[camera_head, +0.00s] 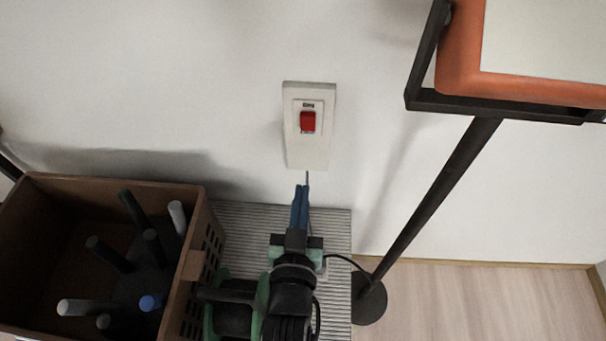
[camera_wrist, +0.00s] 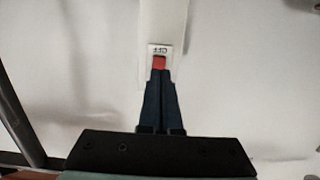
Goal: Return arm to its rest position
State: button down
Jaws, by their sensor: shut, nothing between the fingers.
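My gripper (camera_head: 301,190) is shut and empty, with its blue fingers together, in the head view just below the white wall switch plate (camera_head: 299,152). The plate has a red rocker switch (camera_head: 308,122) with a small label above it. In the wrist view my gripper (camera_wrist: 159,72) points at the red switch (camera_wrist: 159,62), and its tips overlap the switch's lower part in the picture. Whether the tips touch the switch cannot be told from that view; in the head view they appear below it.
A brown crate (camera_head: 196,215) with several dark and grey rods stands at the left. A grey ribbed surface (camera_head: 338,228) lies under my arm. A stand with a black pole (camera_head: 440,195) holds an orange-edged panel (camera_head: 457,75) at the right. Wooden floor (camera_head: 470,300) is clear at lower right.

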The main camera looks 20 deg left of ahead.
jog(key=shift+s+d+f, duration=0.1)
jog(key=shift+s, duration=0.5)
